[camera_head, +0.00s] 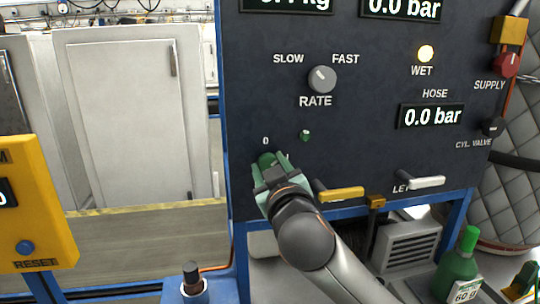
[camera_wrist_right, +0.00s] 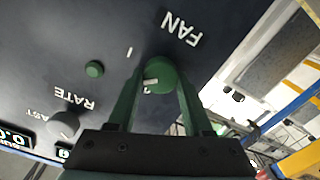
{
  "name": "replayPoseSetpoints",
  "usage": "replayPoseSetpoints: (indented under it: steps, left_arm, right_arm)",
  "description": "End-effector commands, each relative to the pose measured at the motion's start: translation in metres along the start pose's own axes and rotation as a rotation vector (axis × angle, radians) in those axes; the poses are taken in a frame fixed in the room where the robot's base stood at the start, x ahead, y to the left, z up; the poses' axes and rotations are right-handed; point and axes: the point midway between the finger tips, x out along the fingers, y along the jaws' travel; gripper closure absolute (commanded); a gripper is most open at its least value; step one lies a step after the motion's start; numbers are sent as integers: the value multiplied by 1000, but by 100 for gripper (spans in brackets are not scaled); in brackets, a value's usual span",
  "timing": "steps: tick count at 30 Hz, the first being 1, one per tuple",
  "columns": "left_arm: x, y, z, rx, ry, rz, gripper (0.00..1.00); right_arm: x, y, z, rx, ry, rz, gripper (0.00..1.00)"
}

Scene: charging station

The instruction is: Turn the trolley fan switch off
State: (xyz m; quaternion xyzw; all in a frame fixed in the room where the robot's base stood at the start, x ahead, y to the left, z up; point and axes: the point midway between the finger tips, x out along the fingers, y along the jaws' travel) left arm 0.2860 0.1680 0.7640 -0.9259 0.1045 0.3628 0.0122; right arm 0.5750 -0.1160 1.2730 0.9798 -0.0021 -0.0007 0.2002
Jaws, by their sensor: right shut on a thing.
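The green fan switch knob (camera_wrist_right: 158,72) is on the dark trolley panel, beside the white FAN label (camera_wrist_right: 180,30) in the right wrist view. It has a short pale mark on its face. My right gripper (camera_wrist_right: 157,88) has its two green fingers on either side of the knob and is shut on it. In the head view the right gripper (camera_head: 268,170) covers most of the knob and the FAN label. A white 0 (camera_head: 265,141) shows above it. A small green round light (camera_head: 305,135) is to its right; whether it is lit I cannot tell. My left gripper is not in view.
The grey RATE knob (camera_head: 322,79) is above the gripper. A yellow lever (camera_head: 341,194) and a white lever (camera_head: 427,182) stick out at the panel's lower edge, close to my right arm. A yellow box with a RESET button (camera_head: 25,247) stands at left.

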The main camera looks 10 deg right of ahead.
Motion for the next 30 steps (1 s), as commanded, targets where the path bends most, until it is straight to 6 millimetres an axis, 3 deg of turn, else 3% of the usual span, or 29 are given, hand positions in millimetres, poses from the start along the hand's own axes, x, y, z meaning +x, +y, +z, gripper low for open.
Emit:
replayPoseSetpoints:
  steps: [18,30]
  left_arm:
    - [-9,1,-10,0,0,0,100]
    - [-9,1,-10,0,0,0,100]
  right_arm:
    - [0,-2,1,-579,0,0,100]
    - [0,-3,2,-841,-1,-1,100]
